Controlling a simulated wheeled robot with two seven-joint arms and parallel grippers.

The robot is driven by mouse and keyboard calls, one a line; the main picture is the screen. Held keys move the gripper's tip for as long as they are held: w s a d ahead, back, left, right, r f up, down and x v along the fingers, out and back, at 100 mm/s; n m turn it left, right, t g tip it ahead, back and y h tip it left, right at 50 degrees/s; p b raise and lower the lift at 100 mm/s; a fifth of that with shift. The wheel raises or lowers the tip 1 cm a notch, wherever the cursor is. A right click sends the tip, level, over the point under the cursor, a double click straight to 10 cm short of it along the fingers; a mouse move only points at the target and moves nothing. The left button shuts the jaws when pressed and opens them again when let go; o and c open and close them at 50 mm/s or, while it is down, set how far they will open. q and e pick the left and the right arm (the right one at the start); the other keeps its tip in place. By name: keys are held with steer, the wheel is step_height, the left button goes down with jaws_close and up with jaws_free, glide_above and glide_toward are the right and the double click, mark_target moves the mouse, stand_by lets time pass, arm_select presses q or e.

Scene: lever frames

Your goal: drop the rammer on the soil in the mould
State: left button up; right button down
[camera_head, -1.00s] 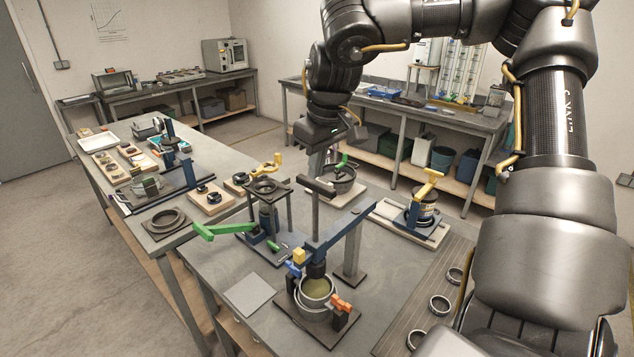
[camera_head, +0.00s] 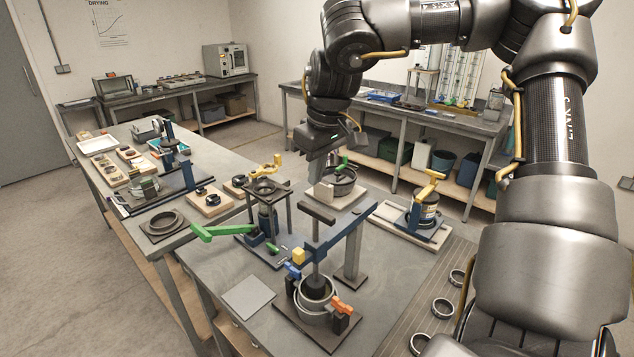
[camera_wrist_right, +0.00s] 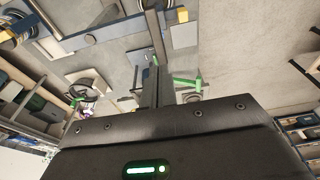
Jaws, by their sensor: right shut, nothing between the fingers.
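The rammer's dark bar handle (camera_head: 318,212) tops an upright rod standing in the mould (camera_head: 318,308). Its foot (camera_head: 316,287) is down inside the mould's rim, and the soil is mostly hidden beneath it. A blue guide arm (camera_head: 343,230) runs from a grey post (camera_head: 355,255) to the rod. A yellow block (camera_head: 299,256) sits at the arm's end, left of the rod. My right gripper (camera_head: 316,176) is shut and empty, pointing down above and behind the handle, apart from it. Its shut fingers show in the wrist view (camera_wrist_right: 156,85). My left gripper is out of view.
A frame with a green lever (camera_head: 222,231) stands left of the rammer. A yellow-handled device (camera_head: 424,205) stands to the right. Small rings (camera_head: 443,308) line the right table edge. A flat grey plate (camera_head: 248,296) lies at the front left.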

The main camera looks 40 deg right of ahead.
stand_by(0.3)
step_height(320, 180, up, 7)
steer(key=p, duration=0.3)
stand_by(0.7)
